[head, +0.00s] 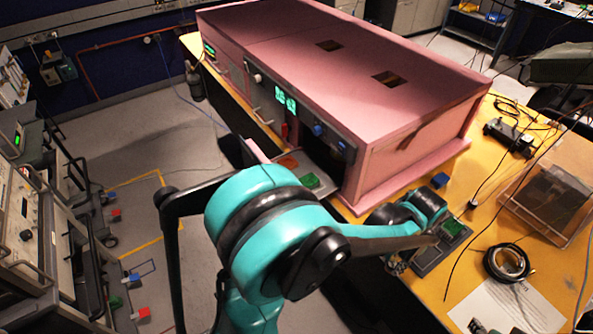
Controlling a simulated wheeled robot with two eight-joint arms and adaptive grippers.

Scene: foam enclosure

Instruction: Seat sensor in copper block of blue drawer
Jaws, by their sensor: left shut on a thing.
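My left gripper (398,264) is at the front edge of the yellow table, beside a dark tray. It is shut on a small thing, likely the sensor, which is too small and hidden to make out. A grey drawer (326,192) stands open at the front of the pink enclosure, to the left of the gripper. My arm hides part of the drawer. I cannot make out a copper block or which drawer is the blue one. My right gripper is out of view.
The pink foam enclosure (400,150) fills the middle of the yellow table (470,270). The dark tray (432,258) holds a green piece (453,226).

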